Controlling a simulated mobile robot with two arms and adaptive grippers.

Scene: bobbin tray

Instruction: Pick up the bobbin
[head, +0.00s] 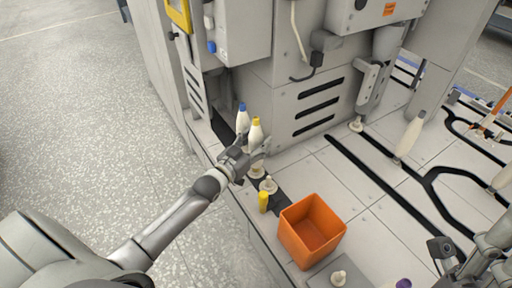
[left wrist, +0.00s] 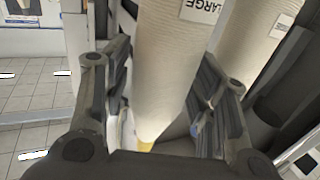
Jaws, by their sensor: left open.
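A cream bobbin with a yellow top (head: 256,133) stands on the machine ledge in the head view. My left gripper (head: 251,148) is open beside it, partly covering its lower part. In the left wrist view, a large cream bobbin with a "LARGE" label (left wrist: 165,60) and a yellow tip lies between the spread fingers of the left gripper (left wrist: 160,105). Contact with the fingers cannot be told. A blue-topped bobbin (head: 242,117) stands just behind. My right gripper (head: 442,252) is at the lower right; its jaw state is unclear.
An orange open box (head: 325,216) stands on the ledge, with a small yellow piece (head: 263,201) and pale peg holders (head: 268,185) near it. A grey machine cabinet (head: 300,75) rises behind the bobbins. Another cream bobbin (head: 409,137) stands farther right. Speckled floor lies left.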

